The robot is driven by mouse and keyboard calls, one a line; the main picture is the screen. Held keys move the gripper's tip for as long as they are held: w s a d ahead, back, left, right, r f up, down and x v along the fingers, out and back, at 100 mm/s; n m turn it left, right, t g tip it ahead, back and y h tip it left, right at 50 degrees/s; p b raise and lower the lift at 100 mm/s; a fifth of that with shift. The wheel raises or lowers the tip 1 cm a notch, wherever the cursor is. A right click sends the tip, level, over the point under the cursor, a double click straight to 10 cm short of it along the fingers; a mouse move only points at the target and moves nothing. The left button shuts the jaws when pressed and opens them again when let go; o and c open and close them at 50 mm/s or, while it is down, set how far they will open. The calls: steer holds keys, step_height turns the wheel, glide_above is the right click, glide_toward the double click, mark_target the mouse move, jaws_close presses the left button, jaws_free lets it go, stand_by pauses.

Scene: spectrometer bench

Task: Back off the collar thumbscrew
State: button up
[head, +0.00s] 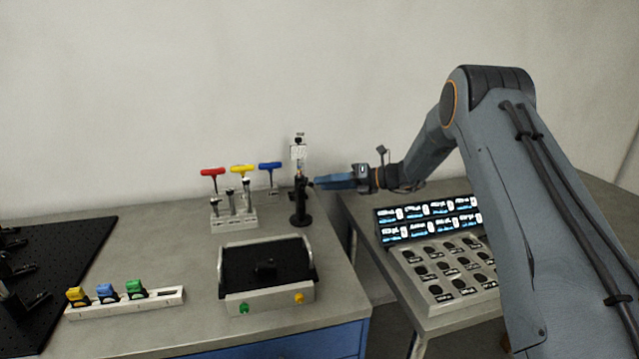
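A black post (301,205) on a round base stands near the back right corner of the left bench, with a small white part (299,152) on top. The collar and its thumbscrew are too small to make out clearly on the post. My gripper (322,182) reaches in from the right, level, with its blue fingers pointing left and their tips beside the upper part of the post. I cannot tell whether the tips touch it, nor whether the fingers are open or shut.
Red, yellow and blue T-handle drivers (242,170) stand in a rack (234,222) left of the post. A black-topped tray with handles (225,283) sits in front. A strip with coloured pieces (160,305) lies front left. A labelled panel (437,256) stands on the right table.

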mark_target(312, 185)
steer(key=shift+p+x, duration=0.4)
steer(key=shift+x, duration=1.25)
jaws_close()
